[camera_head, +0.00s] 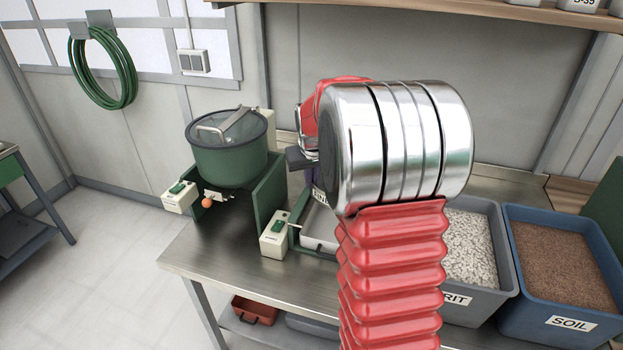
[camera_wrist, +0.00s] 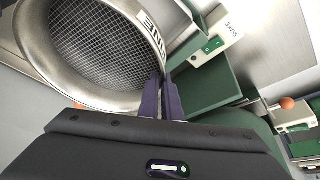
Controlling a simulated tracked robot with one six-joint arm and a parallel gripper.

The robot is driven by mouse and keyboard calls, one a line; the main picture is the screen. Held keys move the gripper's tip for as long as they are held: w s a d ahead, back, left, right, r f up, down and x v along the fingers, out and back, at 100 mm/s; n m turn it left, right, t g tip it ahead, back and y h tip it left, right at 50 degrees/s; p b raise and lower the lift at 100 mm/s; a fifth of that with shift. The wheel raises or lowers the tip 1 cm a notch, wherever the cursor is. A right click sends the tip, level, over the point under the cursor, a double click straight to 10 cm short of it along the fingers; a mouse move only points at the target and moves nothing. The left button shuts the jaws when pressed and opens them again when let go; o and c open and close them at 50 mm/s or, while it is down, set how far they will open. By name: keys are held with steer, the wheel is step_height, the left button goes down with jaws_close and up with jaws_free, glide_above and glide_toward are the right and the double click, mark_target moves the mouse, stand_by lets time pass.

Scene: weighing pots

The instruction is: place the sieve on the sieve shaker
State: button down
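The sieve (camera_wrist: 95,45) is a round metal ring with a wire mesh floor and a label on its wall that seems to read FINE. It fills the upper left of the wrist view, tilted in the picture. My gripper (camera_wrist: 163,85) has its two dark purple fingers close together on the sieve's rim. In the head view my arm hides most of the gripper and sieve. The sieve shaker shows partly beside my arm, with a pale switch box (camera_head: 275,236) and green frame; its box (camera_wrist: 213,47) also shows in the wrist view. I cannot tell the gap between sieve and shaker.
A green lidded drum (camera_head: 228,160) stands in a green frame left of the shaker, with an orange knob (camera_head: 207,203). A grey grit bin (camera_head: 505,260) and a blue soil bin (camera_head: 510,235) stand on the right. The steel bench (camera_head: 200,258) is bare at its front left.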

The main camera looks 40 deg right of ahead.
step_height(320, 180, down, 6)
steer(key=shift+f, duration=0.25)
stand_by(0.5)
steer(key=shift+f, duration=0.5)
stand_by(0.5)
steer(key=c, duration=1.9)
jaws_free()
steer(key=v, duration=1.3)
steer(key=shift+r, duration=0.3)
steer(key=shift+a, duration=0.15)
